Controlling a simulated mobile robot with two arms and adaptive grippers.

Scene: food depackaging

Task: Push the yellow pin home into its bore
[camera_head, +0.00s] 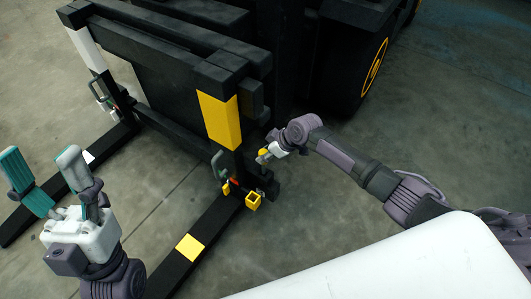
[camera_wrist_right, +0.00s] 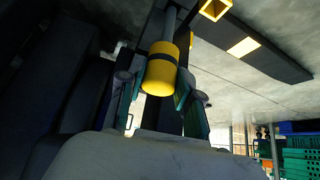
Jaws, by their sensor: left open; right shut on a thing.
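The yellow pin (camera_wrist_right: 160,72) shows large in the right wrist view, its thick yellow end between my right gripper's fingers (camera_wrist_right: 153,88). A grey shaft runs from it toward dark metal at the top. In the head view the pin (camera_head: 263,153) is a small yellow spot at my right gripper (camera_head: 270,154), beside the black fork carriage. My right gripper is shut on the pin. The bore's mouth and the shaft's tip cannot be made out. My left gripper (camera_head: 40,160) is open and empty at the lower left, away from the carriage.
A yellow square, hollow piece (camera_head: 253,202) sits at the carriage's lower corner, near a hooked grey part (camera_head: 218,165). A black fork with a yellow band (camera_head: 189,247) extends forward. The truck wheel (camera_head: 365,75) stands behind. Open concrete floor lies at right.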

